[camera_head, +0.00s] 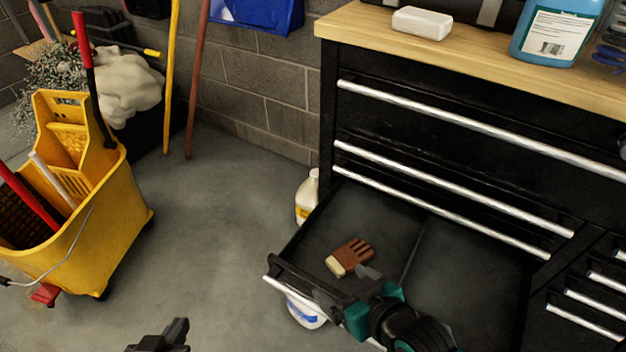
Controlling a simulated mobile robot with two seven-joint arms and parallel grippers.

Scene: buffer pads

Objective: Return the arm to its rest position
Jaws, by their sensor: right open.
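My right gripper (347,285), black with teal parts, comes in from the bottom and reaches over the front edge of an open drawer (455,262). It is open, and nothing shows between its fingers. A brown brush (352,254) with a pale end lies in the drawer, just beyond the fingertips and apparently apart from them. My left gripper (163,339) shows only as a dark tip at the bottom edge, over the floor. Most of it is out of view, so its opening cannot be told.
A black tool cabinet (440,135) with a wooden top stands at right, bearing a white block (422,22) and a blue bottle (556,32). White bottles stand by and below the drawer. A yellow mop bucket (105,225) is at left. The floor between is clear.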

